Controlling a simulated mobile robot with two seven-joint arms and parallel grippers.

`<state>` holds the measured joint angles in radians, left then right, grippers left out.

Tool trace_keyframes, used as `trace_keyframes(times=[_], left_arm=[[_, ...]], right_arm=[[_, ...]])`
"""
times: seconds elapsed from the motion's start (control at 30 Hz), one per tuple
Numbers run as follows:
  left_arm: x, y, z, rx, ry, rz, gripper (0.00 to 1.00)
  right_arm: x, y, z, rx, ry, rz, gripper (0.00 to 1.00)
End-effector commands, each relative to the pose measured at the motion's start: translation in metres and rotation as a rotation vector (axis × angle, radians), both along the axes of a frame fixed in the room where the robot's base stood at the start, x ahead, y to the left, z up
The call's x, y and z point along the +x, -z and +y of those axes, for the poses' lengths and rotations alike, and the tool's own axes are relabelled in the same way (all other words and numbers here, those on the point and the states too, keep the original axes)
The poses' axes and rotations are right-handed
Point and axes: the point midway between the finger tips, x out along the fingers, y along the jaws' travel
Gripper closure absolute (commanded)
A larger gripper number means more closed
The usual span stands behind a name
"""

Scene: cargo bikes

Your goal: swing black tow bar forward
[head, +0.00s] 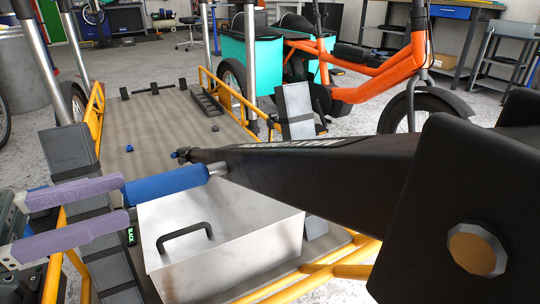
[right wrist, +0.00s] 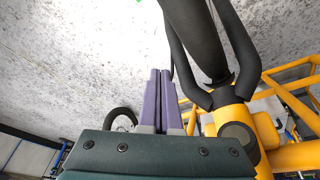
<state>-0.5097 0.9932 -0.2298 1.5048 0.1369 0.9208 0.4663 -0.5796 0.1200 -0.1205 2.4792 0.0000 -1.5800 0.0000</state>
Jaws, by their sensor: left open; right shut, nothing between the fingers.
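The black tow bar (head: 330,170) runs from a thick bracket at the right of the head view to a narrow tip near the middle. A blue grip (head: 165,186) on a short silver rod lies at its narrow end; the join is hidden behind the bar. My left gripper (head: 126,203) is open, with its purple fingers at the grip's left end; I cannot tell whether they touch it. In the right wrist view, my right gripper (right wrist: 159,72) is shut and empty, fingers together, beside black forked tubes (right wrist: 205,45) that may belong to the bike or bar.
A silver box (head: 225,245) with a black handle lies under the grip. A yellow-framed flat bed (head: 150,110) stretches behind it. An orange cargo bike (head: 365,80) stands beyond. A yellow frame (right wrist: 290,155) is close right of my right gripper.

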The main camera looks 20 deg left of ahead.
Motion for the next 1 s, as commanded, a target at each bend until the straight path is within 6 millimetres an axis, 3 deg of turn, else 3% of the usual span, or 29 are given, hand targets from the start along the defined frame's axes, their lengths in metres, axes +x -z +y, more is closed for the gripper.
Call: trace_keyframes(times=[0.5,0.93,1.0], left_arm=[[0.064,0.001,-0.055,0.0,0.001,-0.003,0.38],[0.074,-0.001,-0.063,0.001,0.0,0.001,0.38],[0.073,-0.001,-0.063,0.001,0.0,0.001,0.45]], right_arm=[[0.0,0.034,0.0,0.0,0.001,-0.001,1.0],[0.0,0.037,0.0,0.0,0.0,0.0,1.0],[0.0,0.037,0.0,0.0,0.0,0.0,1.0]])
